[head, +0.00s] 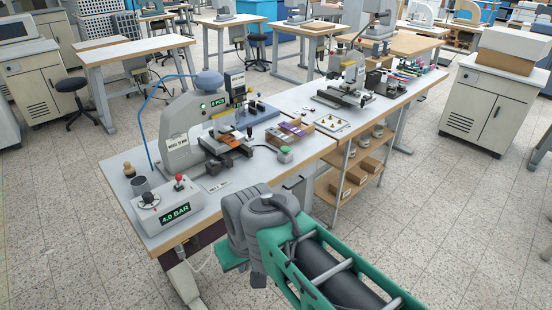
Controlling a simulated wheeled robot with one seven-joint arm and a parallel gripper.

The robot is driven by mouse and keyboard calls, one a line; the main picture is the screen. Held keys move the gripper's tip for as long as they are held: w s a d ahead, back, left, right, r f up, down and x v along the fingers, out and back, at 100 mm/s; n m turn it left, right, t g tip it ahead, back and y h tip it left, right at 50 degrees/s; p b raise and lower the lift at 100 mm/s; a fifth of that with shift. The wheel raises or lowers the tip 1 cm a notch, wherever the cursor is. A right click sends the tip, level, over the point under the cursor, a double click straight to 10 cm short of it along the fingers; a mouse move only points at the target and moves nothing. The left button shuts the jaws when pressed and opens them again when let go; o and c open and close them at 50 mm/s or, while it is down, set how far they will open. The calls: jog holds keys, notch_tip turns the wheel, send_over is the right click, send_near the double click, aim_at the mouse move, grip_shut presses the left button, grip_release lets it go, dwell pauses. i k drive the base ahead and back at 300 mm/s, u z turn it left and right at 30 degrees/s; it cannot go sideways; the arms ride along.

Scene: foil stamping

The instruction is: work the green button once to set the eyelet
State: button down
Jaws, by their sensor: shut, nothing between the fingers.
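A small pale box with a green button (285,150) on top sits near the front edge of the long workbench, right of the grey press (182,130). The press carries a small green-lit display (217,102) reading a count in PCS. Orange and dark pieces (231,143) lie at its working area, too small to tell whether an eyelet is there. My arm's green link and grey joints reach in from the lower right, in front of the bench. My gripper's fingers do not show; the end of the arm is hidden or out of frame.
A control box (167,210) reading 4.0 BAR, with a red knob, stands at the bench's near left end. A cardboard tray (289,133) lies behind the button, with a white tray (332,123) to its right. A shelf (352,178) holds boxes under the bench.

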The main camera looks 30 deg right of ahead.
aim_at(285, 150)
jog(key=u, duration=0.5)
jog(key=k, duration=1.1)
jog(key=i, duration=0.45)
jog(key=z, duration=0.95)
jog(key=i, duration=1.65)
jog(key=u, duration=0.8)
